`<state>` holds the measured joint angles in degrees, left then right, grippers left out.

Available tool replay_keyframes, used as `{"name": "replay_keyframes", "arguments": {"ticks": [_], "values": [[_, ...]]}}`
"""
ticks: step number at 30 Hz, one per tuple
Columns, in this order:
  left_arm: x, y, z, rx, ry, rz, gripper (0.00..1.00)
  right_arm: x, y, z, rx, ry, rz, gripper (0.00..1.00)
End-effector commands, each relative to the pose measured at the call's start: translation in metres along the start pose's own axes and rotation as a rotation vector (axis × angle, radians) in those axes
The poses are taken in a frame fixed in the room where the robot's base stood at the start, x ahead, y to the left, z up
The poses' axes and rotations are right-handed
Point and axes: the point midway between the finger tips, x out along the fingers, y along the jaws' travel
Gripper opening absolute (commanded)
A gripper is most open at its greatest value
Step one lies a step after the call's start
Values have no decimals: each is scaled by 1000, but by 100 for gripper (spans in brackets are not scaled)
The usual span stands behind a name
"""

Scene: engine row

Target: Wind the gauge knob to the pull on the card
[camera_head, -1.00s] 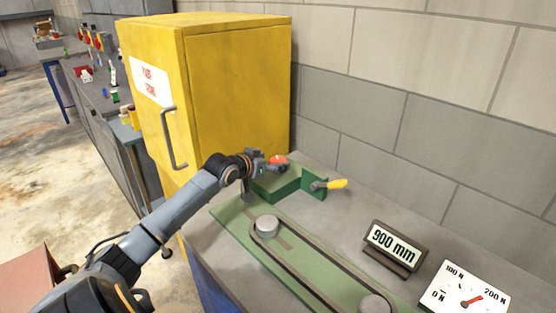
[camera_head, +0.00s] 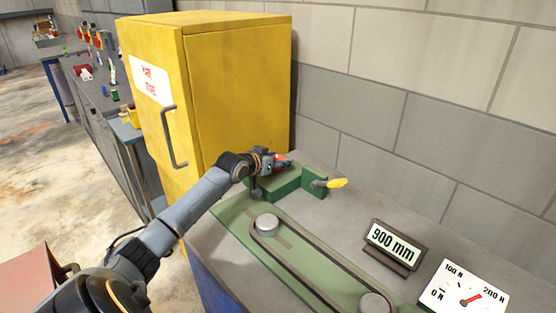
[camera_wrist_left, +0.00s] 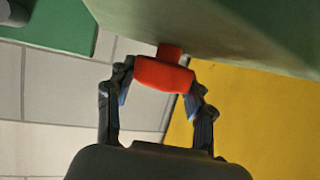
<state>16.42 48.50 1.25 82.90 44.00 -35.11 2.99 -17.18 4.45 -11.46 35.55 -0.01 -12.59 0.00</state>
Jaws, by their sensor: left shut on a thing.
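A red knob (camera_wrist_left: 163,74) sticks out from a green block (camera_head: 285,190) on the bench. My left gripper (camera_head: 273,162) is at the block's far left side and its two fingers are shut on the knob, one on each side, in the left wrist view. The gauge (camera_head: 462,290) is a white dial marked 0 N, 100 N and 200 N; its red needle points up and right, between 100 N and 200 N. A small stand with a sign (camera_head: 393,247) reads 900 mm. My right gripper is not in view.
A belt (camera_head: 310,277) runs around two grey pulleys, a near one (camera_head: 374,303) and a far one (camera_head: 266,225), on a green plate. A yellow-tipped lever (camera_head: 336,183) stands out from the block. A yellow cabinet (camera_head: 238,90) rises close behind the arm.

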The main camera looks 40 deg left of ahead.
Motion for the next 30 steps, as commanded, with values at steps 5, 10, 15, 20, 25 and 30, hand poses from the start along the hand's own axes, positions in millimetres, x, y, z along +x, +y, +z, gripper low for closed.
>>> {"name": "replay_keyframes", "arguments": {"ticks": [5, 10, 15, 20, 25, 30], "values": [[0, 0, -1, 7, -2, 16, 21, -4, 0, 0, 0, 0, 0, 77], [0, 0, 0, 8, 0, 24, 21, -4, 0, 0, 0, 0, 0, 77], [0, 0, 0, 8, 1, 24, 63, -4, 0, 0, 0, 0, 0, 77], [0, 0, 0, 9, 1, 23, 77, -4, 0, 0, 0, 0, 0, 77], [0, 0, 0, 9, 0, 24, 77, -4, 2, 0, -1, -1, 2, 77], [-5, -1, 0, 11, -1, 23, 77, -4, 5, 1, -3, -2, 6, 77]]}}
